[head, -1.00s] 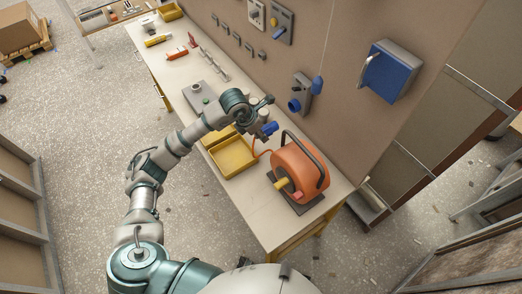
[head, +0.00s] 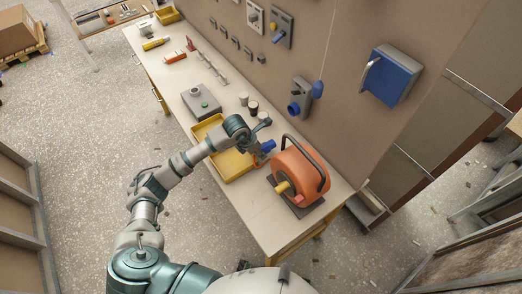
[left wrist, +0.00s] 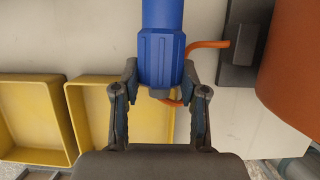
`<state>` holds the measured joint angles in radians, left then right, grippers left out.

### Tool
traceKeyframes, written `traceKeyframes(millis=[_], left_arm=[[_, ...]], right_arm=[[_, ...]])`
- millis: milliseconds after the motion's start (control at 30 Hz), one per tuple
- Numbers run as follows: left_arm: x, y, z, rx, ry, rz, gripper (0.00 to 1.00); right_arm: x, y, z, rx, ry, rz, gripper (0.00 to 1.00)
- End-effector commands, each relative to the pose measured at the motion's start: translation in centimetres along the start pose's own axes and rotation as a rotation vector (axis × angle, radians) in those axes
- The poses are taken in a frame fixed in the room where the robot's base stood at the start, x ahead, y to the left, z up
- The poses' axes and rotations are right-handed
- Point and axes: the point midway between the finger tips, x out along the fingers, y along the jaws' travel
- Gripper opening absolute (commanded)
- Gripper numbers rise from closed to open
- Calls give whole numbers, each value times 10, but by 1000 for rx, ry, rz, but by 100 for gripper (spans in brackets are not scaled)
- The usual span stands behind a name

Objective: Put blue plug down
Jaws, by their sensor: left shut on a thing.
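The blue plug (head: 267,146) is in my left gripper (head: 259,153), low over the workbench between the yellow trays and the orange cable reel (head: 297,172). In the left wrist view the blue plug (left wrist: 161,45) sits between the two fingers of my left gripper (left wrist: 160,88), which are shut on it. An orange cable (left wrist: 207,44) runs from behind the plug towards the reel. I cannot tell whether the plug touches the bench top. My right gripper is not in view.
The yellow tray (head: 222,172) stands on the workbench (head: 255,215) left of the reel. Several small cups and a grey box (head: 201,102) stand behind. A blue wall socket (head: 294,107) and a blue box (head: 391,76) are on the wall. The bench's front end is clear.

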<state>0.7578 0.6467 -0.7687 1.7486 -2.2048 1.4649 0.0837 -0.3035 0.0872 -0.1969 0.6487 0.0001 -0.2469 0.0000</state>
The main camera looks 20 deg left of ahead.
Motion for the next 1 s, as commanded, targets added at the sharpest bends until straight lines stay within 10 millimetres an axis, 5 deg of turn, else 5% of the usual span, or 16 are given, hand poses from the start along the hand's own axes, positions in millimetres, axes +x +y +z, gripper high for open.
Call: traceKeyframes(millis=[100, 133, 200, 433, 833, 1000], left_arm=[[2, 2, -2, -2, 0, 1, 0], [2, 1, -2, -2, 1, 1, 50], [2, 0, 0, -1, 4, 3, 67], [2, -4, 2, -2, 10, 10, 68], [0, -1, 1, -1, 4, 3, 68], [-23, 0, 2, 0, 1, 7, 68]], right_arm=[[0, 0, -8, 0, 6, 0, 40], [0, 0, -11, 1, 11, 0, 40], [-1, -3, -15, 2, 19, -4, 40], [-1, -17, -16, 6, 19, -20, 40], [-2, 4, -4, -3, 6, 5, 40], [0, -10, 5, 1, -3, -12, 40]])
